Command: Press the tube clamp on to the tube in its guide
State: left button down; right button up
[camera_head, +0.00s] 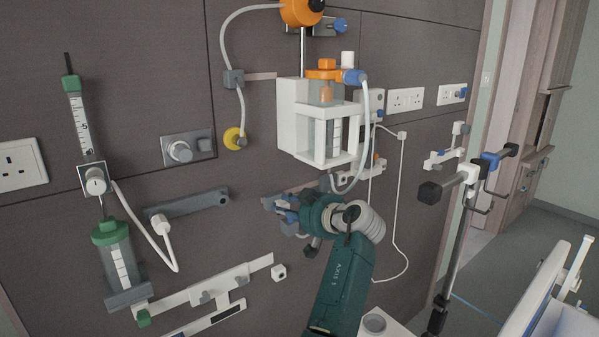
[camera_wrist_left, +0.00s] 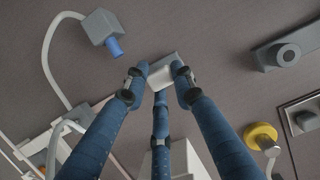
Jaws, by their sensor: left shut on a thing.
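My left gripper (camera_head: 280,205) is in front of the wall, below the white canister holder. In the wrist view its blue fingers (camera_wrist_left: 160,78) are shut on a small pale grey-white block (camera_wrist_left: 164,74), which I take for the tube clamp. In the head view the block is not clearly visible among the fingers. A pale tube (camera_head: 242,105) loops down the wall through a grey block (camera_head: 233,79), which looks like its guide, to a yellow round fitting (camera_head: 235,139). The held block is apart from this tube. My right gripper is not in view.
The white canister holder (camera_head: 290,115) is above my gripper, with another tube (camera_head: 363,150) curving down beside it. A grey rail (camera_head: 188,203) and a white slotted bracket (camera_head: 205,290) are at left. A pole stand (camera_head: 454,240) is at right.

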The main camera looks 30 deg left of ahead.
pick_arm(q)
jog(key=shift+s+d+f, duration=0.3)
jog(key=shift+d, duration=0.1)
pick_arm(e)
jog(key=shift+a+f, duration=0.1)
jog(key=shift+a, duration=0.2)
pick_arm(q)
jog(key=shift+d, duration=0.1)
jog(key=v, duration=0.2)
jog(key=f+b+v, duration=0.1)
jog(key=v, duration=0.1)
jog(key=shift+s+d+r, duration=0.1)
jog(key=shift+d, duration=0.2)
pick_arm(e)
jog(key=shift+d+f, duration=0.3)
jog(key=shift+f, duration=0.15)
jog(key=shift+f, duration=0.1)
